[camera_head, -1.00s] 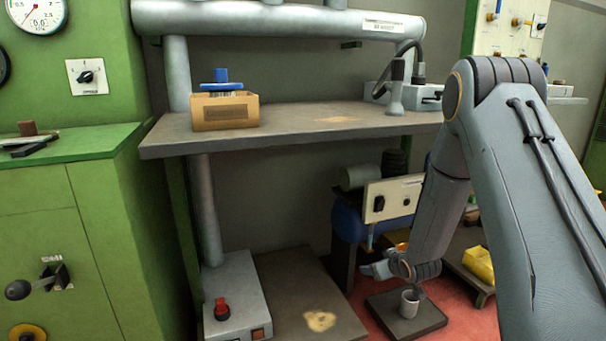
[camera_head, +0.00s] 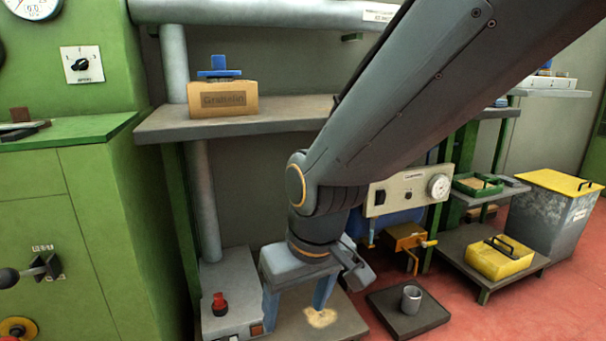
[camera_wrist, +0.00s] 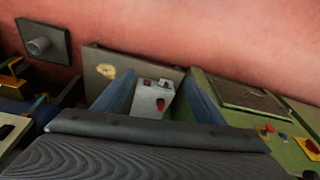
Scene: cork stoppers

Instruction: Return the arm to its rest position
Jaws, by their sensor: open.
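My gripper (camera_head: 297,300) hangs at the end of my arm in the head view, with its fingers pointing down in front of the low board (camera_head: 345,325). Its two blue fingers are apart with nothing between them. In the wrist view my gripper (camera_wrist: 150,95) also shows open, with a grey box with a red knob (camera_wrist: 153,99) beyond the fingertips. No cork stopper can be made out.
A cardboard box (camera_head: 222,100) stands on the shelf (camera_head: 280,112) behind my arm. A grey cup (camera_head: 411,299) stands on a dark plate (camera_head: 390,318) to the right. A yellow container (camera_head: 499,258) and a metal bin (camera_head: 545,212) stand farther right. Green cabinets (camera_head: 70,220) fill the left.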

